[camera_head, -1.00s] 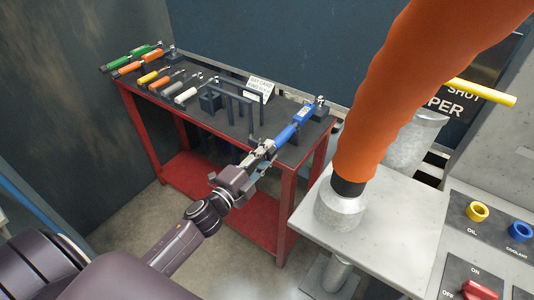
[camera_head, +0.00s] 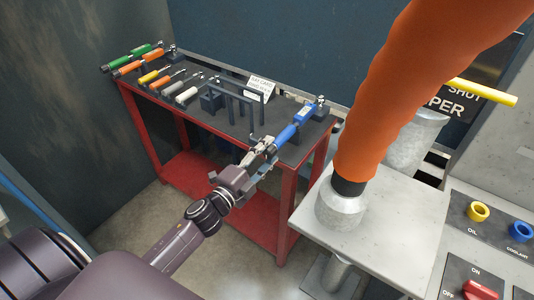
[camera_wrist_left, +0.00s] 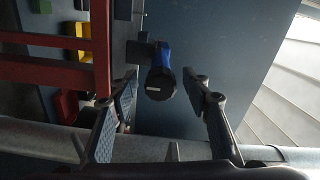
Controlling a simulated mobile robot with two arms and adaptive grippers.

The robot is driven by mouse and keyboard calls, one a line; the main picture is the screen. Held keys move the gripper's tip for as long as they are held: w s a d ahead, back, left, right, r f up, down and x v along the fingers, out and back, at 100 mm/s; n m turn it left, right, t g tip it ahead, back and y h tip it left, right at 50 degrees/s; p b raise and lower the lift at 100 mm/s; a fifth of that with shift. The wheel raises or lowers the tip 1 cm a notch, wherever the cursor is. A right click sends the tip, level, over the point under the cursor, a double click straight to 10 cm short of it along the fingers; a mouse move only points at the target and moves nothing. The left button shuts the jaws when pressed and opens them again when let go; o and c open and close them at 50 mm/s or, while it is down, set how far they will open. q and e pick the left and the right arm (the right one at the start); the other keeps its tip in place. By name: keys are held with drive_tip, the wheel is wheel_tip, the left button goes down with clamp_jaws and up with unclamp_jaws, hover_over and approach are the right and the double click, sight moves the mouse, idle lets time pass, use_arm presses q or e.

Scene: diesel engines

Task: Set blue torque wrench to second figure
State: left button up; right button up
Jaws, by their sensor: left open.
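The blue torque wrench (camera_head: 295,127) lies at the right end of the red tool table, its head toward the back and its handle end toward my left gripper. My left gripper (camera_head: 262,150) is open at the table's front edge, by the handle end. In the left wrist view the dark round end of the blue wrench (camera_wrist_left: 160,84) shows between the two spread fingers of the left gripper (camera_wrist_left: 163,85), a little beyond them. The setting figures on the wrench are too small to read. My right gripper is not in view.
The red table (camera_head: 285,205) also holds green, orange, yellow and grey-handled tools (camera_head: 150,70), a dark rack (camera_head: 238,100) and a white sign (camera_head: 260,88). A large orange hose (camera_head: 400,90) and a pale metal bench (camera_head: 390,215) stand to the right.

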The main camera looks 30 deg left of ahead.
use_arm(q)
drive_tip(key=shift+s, duration=0.1)
drive_tip(key=s+a, duration=0.1)
drive_tip(key=s, duration=1)
drive_tip(key=shift+s+a, duration=0.35)
drive_tip(key=s+f+n+g+y, duration=0.1)
drive_tip(key=s+f+n+g, duration=0.2)
drive_tip(key=f, duration=0.9)
drive_tip(key=s+f+n+g+y, duration=0.1)
drive_tip(key=s+f+n+g, duration=0.15)
drive_tip(key=f, duration=0.85)
drive_tip(key=s+f+n+g+y, duration=0.15)
drive_tip(key=s+f+n, duration=0.25)
drive_tip(key=f, duration=0.8)
drive_tip(key=s+d+f+n+g, duration=0.2)
drive_tip(key=s+f+g, duration=0.3)
drive_tip(key=s+f, duration=0.5)
drive_tip(key=s+d+f+n+g, duration=0.3)
drive_tip(key=s+f, duration=0.7)
drive_tip(key=s, duration=0.8)
drive_tip(key=shift+s+d+g+h, duration=0.35)
drive_tip(key=shift+d+g+h, duration=0.1)
drive_tip(key=shift+g, duration=0.45)
